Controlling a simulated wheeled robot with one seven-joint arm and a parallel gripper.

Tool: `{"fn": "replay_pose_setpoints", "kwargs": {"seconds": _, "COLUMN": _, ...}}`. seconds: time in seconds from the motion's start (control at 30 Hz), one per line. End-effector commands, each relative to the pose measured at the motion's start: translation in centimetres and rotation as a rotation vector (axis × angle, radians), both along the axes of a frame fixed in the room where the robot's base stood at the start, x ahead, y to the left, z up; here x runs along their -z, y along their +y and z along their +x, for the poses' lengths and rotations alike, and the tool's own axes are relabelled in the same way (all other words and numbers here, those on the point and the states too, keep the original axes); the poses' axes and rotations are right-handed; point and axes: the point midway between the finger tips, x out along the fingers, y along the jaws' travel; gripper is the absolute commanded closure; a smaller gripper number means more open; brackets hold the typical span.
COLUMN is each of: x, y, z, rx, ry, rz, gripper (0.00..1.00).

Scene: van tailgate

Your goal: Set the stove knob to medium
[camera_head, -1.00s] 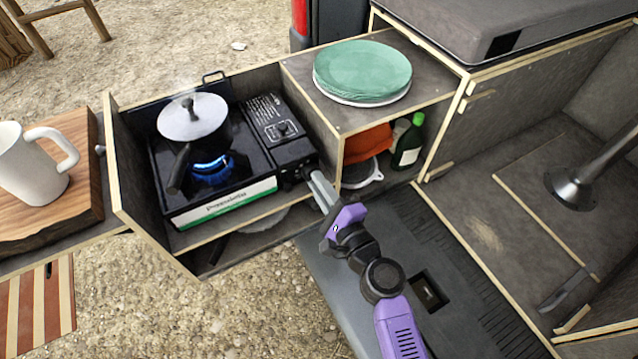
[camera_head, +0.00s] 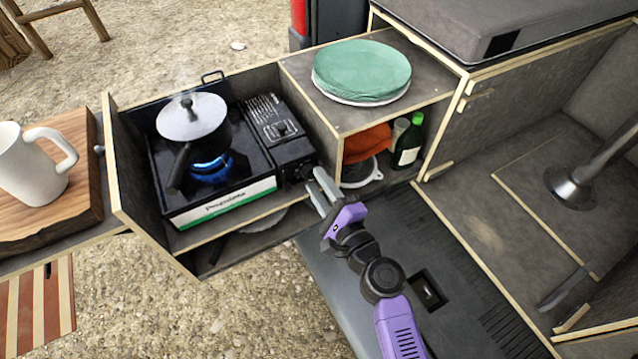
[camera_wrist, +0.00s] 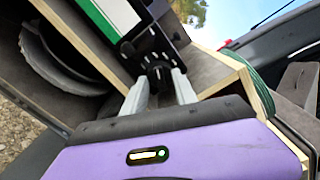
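The portable stove (camera_head: 215,209) sits in the wooden kitchen box, with a blue flame (camera_head: 212,165) lit under a lidded pot (camera_head: 192,120). Its black stove knob (camera_head: 304,173) is at the right end of the front face, small in the head view. In the wrist view the round knob (camera_wrist: 158,69), with white marks around it, lies just ahead of the fingertips. My gripper (camera_head: 317,187) is at the stove's front right; its fingers (camera_wrist: 160,78) are apart, one on each side of the knob's line. I cannot tell its exact setting or whether the fingers touch it.
A wooden shelf (camera_head: 345,115) with green plates (camera_head: 362,70) stands right of the stove; a green bottle (camera_head: 408,142) and an orange cloth (camera_head: 367,142) are inside it. A white mug (camera_head: 28,170) stands on a board at left. Below the stove is an open compartment.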

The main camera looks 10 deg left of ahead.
Motion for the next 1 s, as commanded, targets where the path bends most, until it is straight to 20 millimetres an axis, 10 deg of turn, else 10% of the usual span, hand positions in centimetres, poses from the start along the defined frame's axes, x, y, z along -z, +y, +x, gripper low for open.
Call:
{"fn": "replay_pose_setpoints", "kwargs": {"seconds": 0.53, "x": 0.2, "y": -4.0, "z": -5.8, "rx": 0.002, "ry": 0.001, "rz": 0.0, "gripper": 0.66}}
{"fn": "replay_pose_setpoints", "kwargs": {"seconds": 1.0, "x": 0.1, "y": -4.4, "z": -6.4, "rx": 0.001, "ry": 0.0, "rz": 0.0, "gripper": 0.66}}
